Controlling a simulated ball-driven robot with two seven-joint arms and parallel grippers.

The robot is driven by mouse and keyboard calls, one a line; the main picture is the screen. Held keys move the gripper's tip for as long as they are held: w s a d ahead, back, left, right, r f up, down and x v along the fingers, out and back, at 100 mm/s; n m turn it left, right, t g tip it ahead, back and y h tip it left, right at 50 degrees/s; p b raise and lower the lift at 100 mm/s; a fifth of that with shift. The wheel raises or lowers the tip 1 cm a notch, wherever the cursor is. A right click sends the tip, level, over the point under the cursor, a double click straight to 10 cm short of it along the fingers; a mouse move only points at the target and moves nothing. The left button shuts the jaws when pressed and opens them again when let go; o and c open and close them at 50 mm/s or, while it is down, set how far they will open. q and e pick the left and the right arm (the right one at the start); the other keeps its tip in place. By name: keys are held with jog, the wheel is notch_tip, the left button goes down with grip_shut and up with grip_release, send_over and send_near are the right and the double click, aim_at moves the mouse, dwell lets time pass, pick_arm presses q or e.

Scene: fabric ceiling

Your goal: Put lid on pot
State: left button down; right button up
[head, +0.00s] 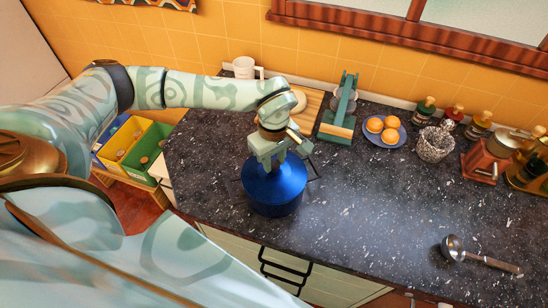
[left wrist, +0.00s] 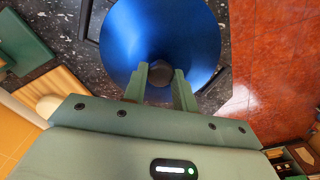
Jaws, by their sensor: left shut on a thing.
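The blue pot (head: 276,206) stands on the dark speckled counter near its front left edge, with thin dark handles at its sides. The blue lid (head: 264,176) is over the pot's top. It fills the top of the left wrist view (left wrist: 190,35), with a dark round knob (left wrist: 161,70) at its middle. My left gripper (head: 273,164) points down, its green fingers shut on the knob. I cannot tell whether the lid rests on the rim or hangs just above it. The pot's opening is hidden. My right gripper is not in view.
Behind the pot are a white mug (head: 244,67), a wooden board (head: 308,104) and a green rack (head: 341,108). A plate of oranges (head: 384,130), bottles and a grinder (head: 487,157) stand farther right. A ladle (head: 478,256) lies front right. The counter's middle is clear.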

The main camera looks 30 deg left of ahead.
pick_arm(q)
jog(key=shift+f, duration=0.45)
dwell(0.5)
jog(key=shift+c, duration=2.4)
grip_release()
notch_tip(320, 180, up, 7)
jog(key=p, duration=0.6)
